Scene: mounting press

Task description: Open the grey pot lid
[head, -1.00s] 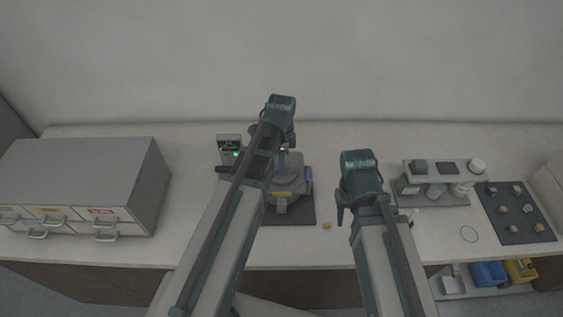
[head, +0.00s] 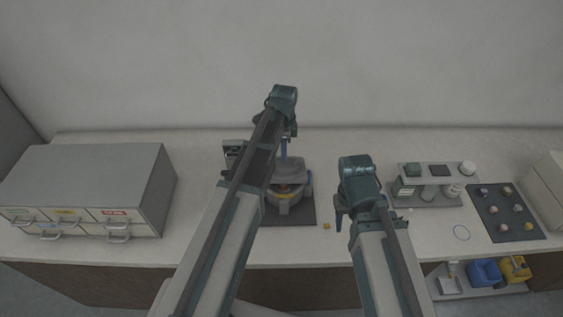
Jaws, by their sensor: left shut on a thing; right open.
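The grey pot (head: 291,211) stands on a dark mat on the counter, partly behind my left arm. Its grey lid (head: 292,170) is raised above the pot's front, and an orange-brown area shows in the gap below it. My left gripper (head: 284,150) is above the lid and shut on it; the exact grip is largely hidden by my arm. My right gripper (head: 340,216) is open and empty, to the right of the pot and apart from it.
A grey drawer cabinet (head: 90,178) stands at the left. A small device (head: 233,150) is behind my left arm. A rack with jars (head: 428,196) and a dark tray of small round pieces (head: 496,225) are at the right.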

